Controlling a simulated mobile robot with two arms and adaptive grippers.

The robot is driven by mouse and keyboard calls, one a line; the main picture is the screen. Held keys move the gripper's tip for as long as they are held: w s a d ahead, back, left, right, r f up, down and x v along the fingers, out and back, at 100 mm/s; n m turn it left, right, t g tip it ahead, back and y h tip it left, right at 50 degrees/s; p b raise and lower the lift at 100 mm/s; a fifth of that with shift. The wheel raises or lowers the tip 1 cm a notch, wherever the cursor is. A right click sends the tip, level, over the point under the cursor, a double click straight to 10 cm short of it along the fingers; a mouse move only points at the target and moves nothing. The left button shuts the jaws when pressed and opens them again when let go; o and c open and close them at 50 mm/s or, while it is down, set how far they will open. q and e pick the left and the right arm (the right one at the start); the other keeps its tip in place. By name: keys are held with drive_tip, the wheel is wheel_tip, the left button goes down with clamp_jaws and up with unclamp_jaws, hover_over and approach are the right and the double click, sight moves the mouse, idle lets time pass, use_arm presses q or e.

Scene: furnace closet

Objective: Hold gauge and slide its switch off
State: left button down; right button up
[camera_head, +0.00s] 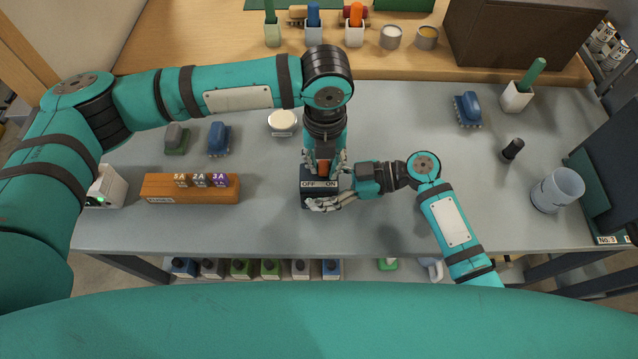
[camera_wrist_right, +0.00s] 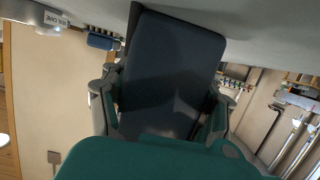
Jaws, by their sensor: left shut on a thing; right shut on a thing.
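The gauge (camera_head: 306,198) is a dark box on the grey table, with OFF on the left and ON on the right of its label. An orange switch piece (camera_head: 323,169) shows at its far side, between the fingers of my left gripper (camera_head: 325,162), which reaches in from above and is shut on it. My right gripper (camera_head: 328,203) comes from the right and is shut on the gauge body. In the right wrist view, the dark gauge body (camera_wrist_right: 170,75) fills the space between my right gripper's fingers (camera_wrist_right: 165,108). The switch's exact position is hidden by the left fingers.
A wooden block (camera_head: 190,190) with labelled pieces lies left, with blue (camera_head: 219,138) and green-grey brushes behind it. A round white-topped item (camera_head: 282,122) stands near the left forearm. A clear cup (camera_head: 557,190) and black cylinder (camera_head: 513,150) stand right. The table front is clear.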

use_arm(q)
drive_tip(key=shift+a, duration=0.85)
drive_tip(key=c, duration=1.2)
unclamp_jaws()
drive_tip(key=shift+o, duration=0.2)
drive_tip(key=shift+d, duration=0.1)
drive_tip(key=shift+r, duration=3.05)
use_arm(e)
drive_tip(key=o, duration=1.6)
